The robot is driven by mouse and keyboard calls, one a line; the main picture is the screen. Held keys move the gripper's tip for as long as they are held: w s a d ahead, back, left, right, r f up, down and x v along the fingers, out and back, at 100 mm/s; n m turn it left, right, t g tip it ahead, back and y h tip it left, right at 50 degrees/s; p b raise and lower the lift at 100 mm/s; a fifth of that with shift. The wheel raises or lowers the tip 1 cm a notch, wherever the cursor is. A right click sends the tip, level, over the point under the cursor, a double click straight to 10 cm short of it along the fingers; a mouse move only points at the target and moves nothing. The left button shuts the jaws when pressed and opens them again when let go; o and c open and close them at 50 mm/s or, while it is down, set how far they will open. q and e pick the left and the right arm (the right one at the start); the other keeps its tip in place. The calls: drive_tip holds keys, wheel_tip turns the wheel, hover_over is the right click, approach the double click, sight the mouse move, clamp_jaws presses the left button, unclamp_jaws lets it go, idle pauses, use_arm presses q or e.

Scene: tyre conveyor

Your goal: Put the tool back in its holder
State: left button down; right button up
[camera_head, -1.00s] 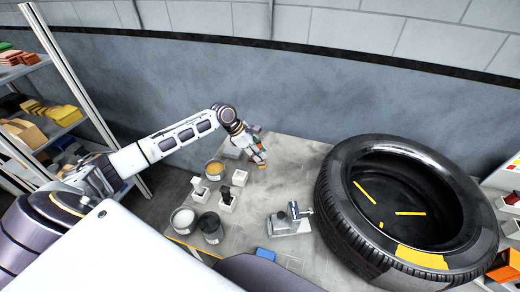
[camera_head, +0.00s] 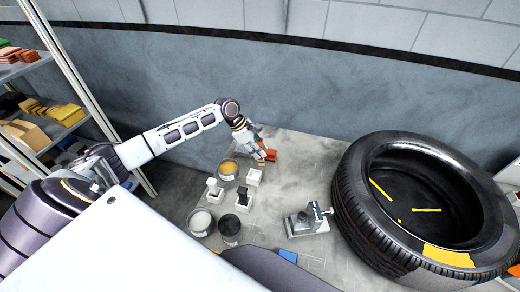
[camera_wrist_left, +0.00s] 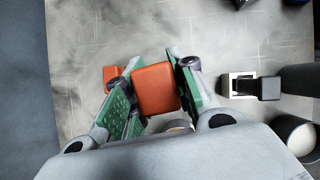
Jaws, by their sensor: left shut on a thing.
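My left gripper (camera_head: 259,149) is shut on an orange-red tool (camera_head: 270,155) above the far left part of the table. In the left wrist view, the tool's orange block (camera_wrist_left: 156,88) sits between the green finger pads. A second orange piece (camera_wrist_left: 112,74) shows behind the left finger; I cannot tell whether it belongs to the tool. A small white holder (camera_head: 254,178) stands just below the gripper in the head view and looks empty. Two more white holders (camera_head: 213,192) (camera_head: 243,201) stand nearby with dark or grey tools in them. My right gripper is not in view.
A yellow-topped can (camera_head: 228,170), a white-filled can (camera_head: 201,222) and a dark can (camera_head: 230,228) stand near the holders. A grey metal device (camera_head: 306,220) and a large tyre (camera_head: 365,215) are to the right. The table's far middle is clear.

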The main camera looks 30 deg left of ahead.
use_arm(q)
drive_tip(key=shift+s+a+f, duration=0.1)
drive_tip(key=shift+a, duration=0.25)
drive_tip(key=shift+s+a+f+m, duration=0.1)
drive_tip(key=shift+s+a+m, duration=0.15)
drive_tip(key=shift+m, duration=0.05)
drive_tip(key=shift+s+a+f+m+g+y, duration=0.1)
drive_tip(key=shift+s+m+g+y, duration=0.45)
drive_tip(key=shift+m, duration=0.25)
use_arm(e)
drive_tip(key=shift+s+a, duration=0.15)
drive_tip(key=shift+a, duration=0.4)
use_arm(q)
drive_tip(key=shift+f, duration=0.15)
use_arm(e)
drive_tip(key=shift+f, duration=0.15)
use_arm(q)
wheel_tip(320, 180, down, 8)
drive_tip(key=b, duration=0.5)
drive_tip(key=shift+f+b, duration=0.2)
drive_tip(key=shift+b, duration=0.15)
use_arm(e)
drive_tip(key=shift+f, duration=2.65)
